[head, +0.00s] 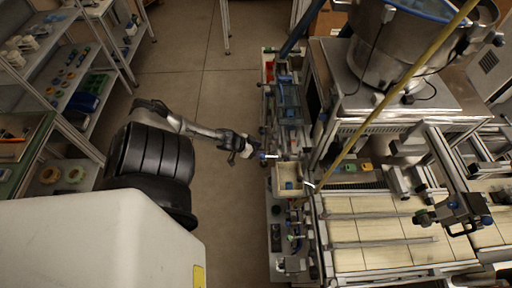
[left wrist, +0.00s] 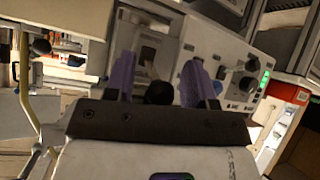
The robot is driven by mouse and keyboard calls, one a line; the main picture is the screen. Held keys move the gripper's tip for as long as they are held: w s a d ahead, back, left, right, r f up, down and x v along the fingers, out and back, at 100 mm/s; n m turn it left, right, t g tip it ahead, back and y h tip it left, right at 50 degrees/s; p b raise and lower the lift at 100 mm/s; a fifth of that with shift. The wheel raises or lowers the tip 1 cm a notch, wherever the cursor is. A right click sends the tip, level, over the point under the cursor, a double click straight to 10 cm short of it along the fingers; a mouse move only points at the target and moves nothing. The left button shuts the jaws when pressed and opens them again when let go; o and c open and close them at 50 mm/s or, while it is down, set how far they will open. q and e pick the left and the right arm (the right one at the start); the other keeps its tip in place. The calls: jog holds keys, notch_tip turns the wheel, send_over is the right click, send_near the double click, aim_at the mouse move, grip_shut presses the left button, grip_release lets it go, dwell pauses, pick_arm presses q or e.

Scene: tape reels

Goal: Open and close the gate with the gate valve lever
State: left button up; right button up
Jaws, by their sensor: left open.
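My left gripper (head: 247,149) reaches in from the left in the head view, beside the narrow machine with blue parts. A small white and blue fitting (head: 268,156) sits just off its tip; I cannot tell whether this is the gate valve lever. In the left wrist view my left gripper (left wrist: 160,78) is open, with its two purple fingers apart. A dark round knob-like shape (left wrist: 159,93) shows between the fingers, low against the gripper body; I cannot tell if it belongs to the lever. The gate itself is not clearly visible. My right gripper is not in view.
A light control panel (left wrist: 232,75) with black knobs and a green light stands beyond the fingers. A large metal bowl (head: 400,50) stands at the back right, with a conveyor bed (head: 365,232) below. Shelves (head: 65,75) line the left. The floor (head: 215,95) between is clear.

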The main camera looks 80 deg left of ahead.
pick_arm(q)
jog(key=p+v, duration=0.1)
jog(key=v, duration=1.2)
jog(key=shift+s+r, duration=0.15)
jog(key=shift+s, duration=0.15)
dwell(0.3)
